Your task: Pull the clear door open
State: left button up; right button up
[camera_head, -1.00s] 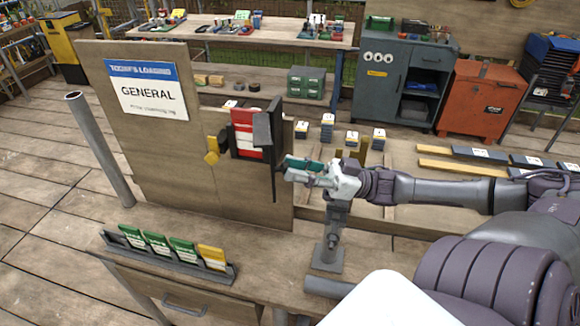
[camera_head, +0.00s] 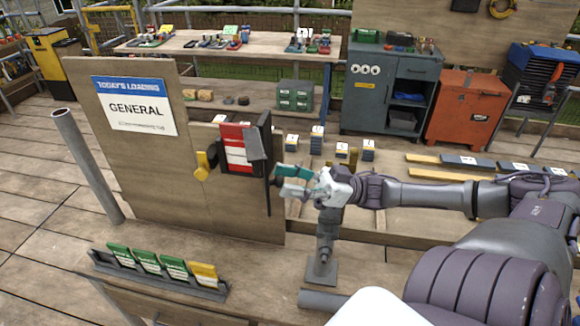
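The clear door is part of a small dark-framed holder (camera_head: 238,148) on the upright wooden board. Red and white cards show in this holder. The door's dark edge (camera_head: 267,199) stands at the holder's right side, and its clear pane is hard to make out. My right gripper (camera_head: 279,182) is just right of this edge, pointing left at it. Its teal upper finger and grey lower finger are apart, with a small dark part at the fingertips. I cannot tell whether they touch it. My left gripper is not in view.
A rack of green and yellow cards (camera_head: 160,274) lies on the bench in front. A grey post (camera_head: 88,165) stands left. A grey stand (camera_head: 322,268) is below my gripper.

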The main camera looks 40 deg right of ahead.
notch_tip(320, 180, up, 10)
dwell(0.7)
